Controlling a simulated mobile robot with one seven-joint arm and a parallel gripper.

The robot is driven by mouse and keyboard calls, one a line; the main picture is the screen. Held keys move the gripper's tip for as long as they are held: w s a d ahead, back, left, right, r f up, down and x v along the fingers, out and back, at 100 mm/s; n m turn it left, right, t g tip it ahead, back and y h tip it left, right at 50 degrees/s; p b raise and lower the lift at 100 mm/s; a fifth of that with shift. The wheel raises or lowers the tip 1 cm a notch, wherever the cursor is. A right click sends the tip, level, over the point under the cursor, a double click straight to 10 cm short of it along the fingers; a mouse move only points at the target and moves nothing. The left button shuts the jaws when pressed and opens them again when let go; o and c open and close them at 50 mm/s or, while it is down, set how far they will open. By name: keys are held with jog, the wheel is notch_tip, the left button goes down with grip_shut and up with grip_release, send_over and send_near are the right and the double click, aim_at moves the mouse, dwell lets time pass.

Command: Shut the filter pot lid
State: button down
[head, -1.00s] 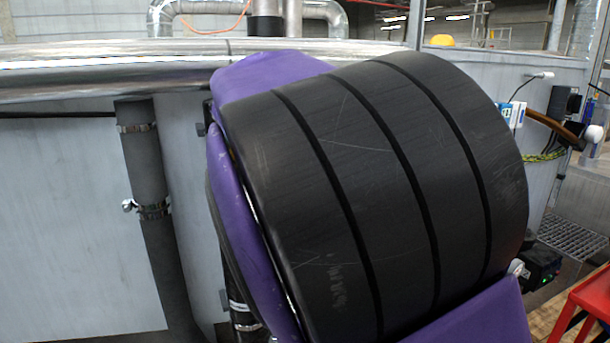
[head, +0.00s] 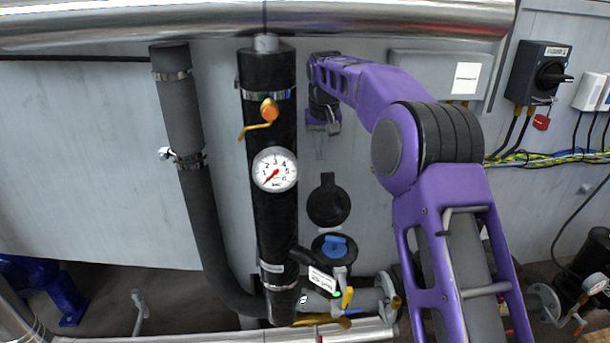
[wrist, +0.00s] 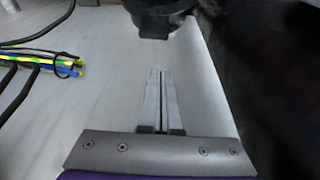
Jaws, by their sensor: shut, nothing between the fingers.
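The filter pot (head: 346,256) is a short black pot on the pipework, low in the middle of the head view, with a blue part showing in its mouth. Its black round lid (head: 328,205) stands open, raised up behind the pot. My gripper (head: 321,156) is above the lid, apart from it, pointing down. In the wrist view my gripper (wrist: 160,72) has its two grey fingers together with nothing between them. A dark rounded thing shows beyond the fingertips there; I cannot tell whether it is the lid.
A black vertical cylinder (head: 272,215) with a pressure gauge (head: 275,169) and an orange-handled valve (head: 268,110) stands left of the pot. A yellow-handled valve (head: 348,298) is just below it. A black switch box (head: 538,72) and cables are on the wall at right.

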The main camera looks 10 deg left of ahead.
aim_at(325, 195)
jog(key=a+x, duration=0.2)
jog(key=x, duration=0.9)
jog(key=shift+s+d+r+b, duration=0.4)
jog(key=shift+s+r, duration=0.15)
jog(key=shift+s, duration=0.3)
jog(key=shift+s+d+r+b, duration=0.35)
jog(key=shift+s+r, duration=0.2)
jog(key=shift+s, duration=0.25)
jog(key=shift+b, duration=0.5)
